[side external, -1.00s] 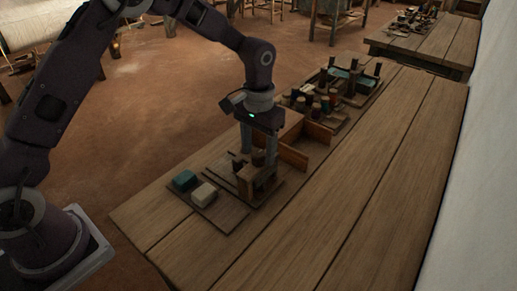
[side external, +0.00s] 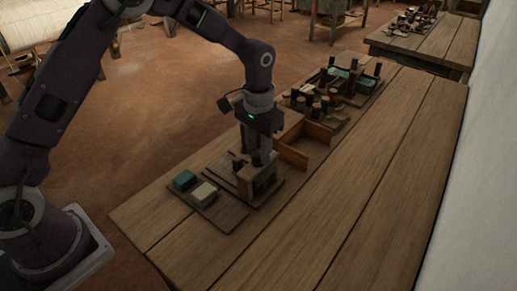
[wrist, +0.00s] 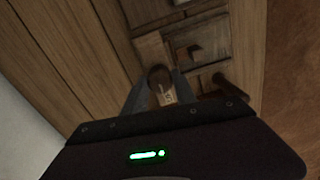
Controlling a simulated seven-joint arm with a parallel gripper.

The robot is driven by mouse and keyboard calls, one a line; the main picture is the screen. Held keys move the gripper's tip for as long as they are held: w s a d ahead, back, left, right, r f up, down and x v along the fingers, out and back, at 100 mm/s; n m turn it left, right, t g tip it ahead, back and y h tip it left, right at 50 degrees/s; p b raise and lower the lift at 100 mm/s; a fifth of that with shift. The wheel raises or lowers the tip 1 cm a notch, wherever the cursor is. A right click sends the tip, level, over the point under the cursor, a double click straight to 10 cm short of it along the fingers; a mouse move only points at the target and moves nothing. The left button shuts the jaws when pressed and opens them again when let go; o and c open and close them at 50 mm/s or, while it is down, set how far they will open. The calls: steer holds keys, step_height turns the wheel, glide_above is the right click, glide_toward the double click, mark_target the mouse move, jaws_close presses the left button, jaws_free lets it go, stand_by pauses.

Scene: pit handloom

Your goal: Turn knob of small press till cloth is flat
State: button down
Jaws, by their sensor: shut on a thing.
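The small wooden press (side external: 250,185) stands on a dark base board near the front of the table. In the side view the fingers hide the knob. I cannot make out the cloth in the press or tell whether it is flat.
A teal block (side external: 185,179) and a cream block (side external: 204,194) lie on a board left of the press. An open wooden box (side external: 294,156) stands close behind my gripper. A rack of spools (side external: 320,105) is farther back. The table's right side is clear.

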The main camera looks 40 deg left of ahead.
steer(key=m, duration=1.1)
steer(key=shift+m, duration=0.3)
stand_by(0.5)
steer(key=c, duration=1)
jaws_free()
